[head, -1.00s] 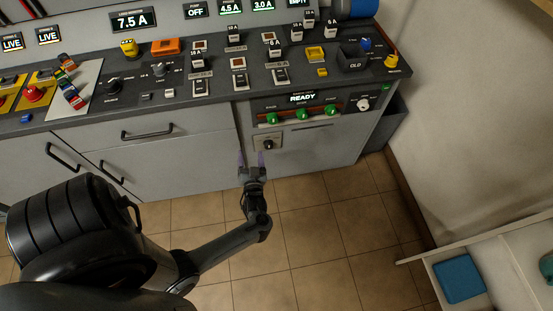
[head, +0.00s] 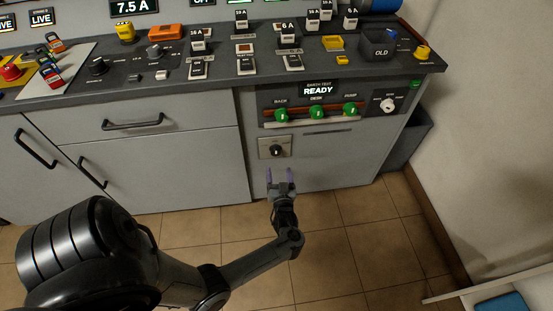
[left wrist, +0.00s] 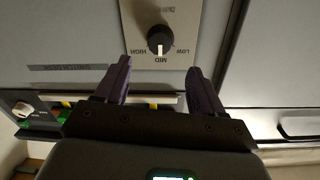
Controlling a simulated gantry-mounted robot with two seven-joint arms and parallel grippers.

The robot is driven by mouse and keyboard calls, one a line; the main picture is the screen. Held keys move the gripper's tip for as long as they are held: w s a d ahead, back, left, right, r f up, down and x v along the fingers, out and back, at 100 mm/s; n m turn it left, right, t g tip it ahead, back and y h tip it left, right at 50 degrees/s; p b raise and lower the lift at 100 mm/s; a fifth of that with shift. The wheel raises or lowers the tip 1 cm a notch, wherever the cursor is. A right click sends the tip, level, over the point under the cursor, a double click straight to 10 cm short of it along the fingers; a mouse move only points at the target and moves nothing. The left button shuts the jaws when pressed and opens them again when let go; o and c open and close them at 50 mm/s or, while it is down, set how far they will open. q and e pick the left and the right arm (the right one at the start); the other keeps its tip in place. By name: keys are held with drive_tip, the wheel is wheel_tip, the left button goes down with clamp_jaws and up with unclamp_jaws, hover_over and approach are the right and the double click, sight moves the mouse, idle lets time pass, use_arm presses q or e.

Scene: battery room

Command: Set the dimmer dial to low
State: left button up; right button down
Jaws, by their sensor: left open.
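The dimmer dial (head: 276,151) is a small black knob on a pale plate on the cabinet front. In the left wrist view the dial (left wrist: 160,40) has a white pointer line at the MID mark; LOW and HIGH are printed on either side, upside down there. My left gripper (head: 280,175) is open, its two purple fingers just below the dial in the head view. In the left wrist view the open fingers (left wrist: 159,72) stand on either side of the dial's line, apart from it, with nothing between them. My right gripper is not in view.
Above the dial is a READY panel with several green knobs (head: 317,112) on a red-brown bar. A white knob (head: 388,106) is to its right. A drawer handle (head: 132,124) sticks out on the left. The tiled floor (head: 340,245) before the cabinet is clear.

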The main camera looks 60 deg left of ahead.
sight(275, 154)
use_arm(q)
drive_tip(key=b+x, duration=0.3)
drive_tip(key=x, duration=0.5)
drive_tip(key=shift+w+a, duration=0.15)
drive_tip(key=shift+a, duration=0.15)
drive_tip(key=shift+c, duration=0.2)
drive_tip(key=c, duration=1)
drive_tip(key=shift+f, duration=0.1)
drive_tip(key=n+b, duration=0.1)
drive_tip(key=n, duration=0.5)
drive_tip(key=shift+f+n, duration=0.1)
drive_tip(key=shift+n, duration=0.2)
drive_tip(key=n+b, duration=0.1)
drive_tip(key=n, duration=0.4)
drive_tip(key=shift+n, duration=0.4)
